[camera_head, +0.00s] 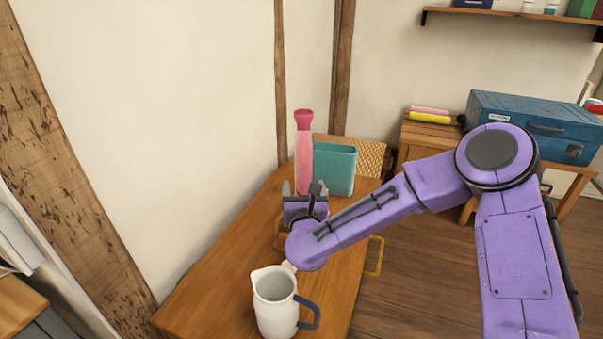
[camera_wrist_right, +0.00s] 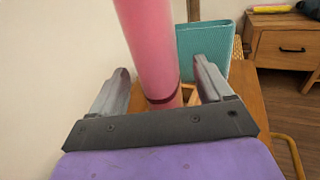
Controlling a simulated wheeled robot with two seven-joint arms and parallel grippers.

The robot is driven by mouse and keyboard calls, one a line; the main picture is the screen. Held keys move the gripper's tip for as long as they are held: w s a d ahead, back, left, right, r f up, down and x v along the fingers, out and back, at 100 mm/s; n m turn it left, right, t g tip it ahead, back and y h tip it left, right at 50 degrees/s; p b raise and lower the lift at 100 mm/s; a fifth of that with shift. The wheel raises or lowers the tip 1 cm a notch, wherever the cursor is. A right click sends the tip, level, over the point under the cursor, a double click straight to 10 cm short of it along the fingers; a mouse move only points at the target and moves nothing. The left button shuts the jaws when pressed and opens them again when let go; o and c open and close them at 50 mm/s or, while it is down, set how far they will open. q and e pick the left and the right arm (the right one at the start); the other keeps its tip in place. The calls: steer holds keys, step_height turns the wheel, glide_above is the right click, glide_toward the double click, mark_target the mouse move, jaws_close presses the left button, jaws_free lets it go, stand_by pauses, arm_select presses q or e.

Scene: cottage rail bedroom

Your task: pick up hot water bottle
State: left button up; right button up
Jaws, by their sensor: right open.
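The hot water bottle (camera_head: 303,160) looks like a tall pink upright thing with a darker, flared top. It stands near the far end of the wooden cabinet top (camera_head: 228,250). My right gripper (camera_head: 302,189) is open and low in front of it. In the right wrist view, the hot water bottle (camera_wrist_right: 153,45) rises between the two spread fingers of my right gripper (camera_wrist_right: 160,70), as seen along the hand. Whether either finger touches it, I cannot tell. Its lower end is partly hidden by the gripper in the head view. My left gripper is not in view.
A teal box-like object (camera_head: 334,170) stands close right of the bottle; it also shows in the right wrist view (camera_wrist_right: 205,50). A white jug (camera_head: 273,308) with a dark handle stands at the near end. A blue case (camera_head: 530,122) lies on another wooden piece at right. The wall is close at left.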

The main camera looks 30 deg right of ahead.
steer(key=x, duration=0.2)
steer(key=shift+w+d+f, duration=0.15)
steer(key=shift+w, duration=0.2)
jaws_close()
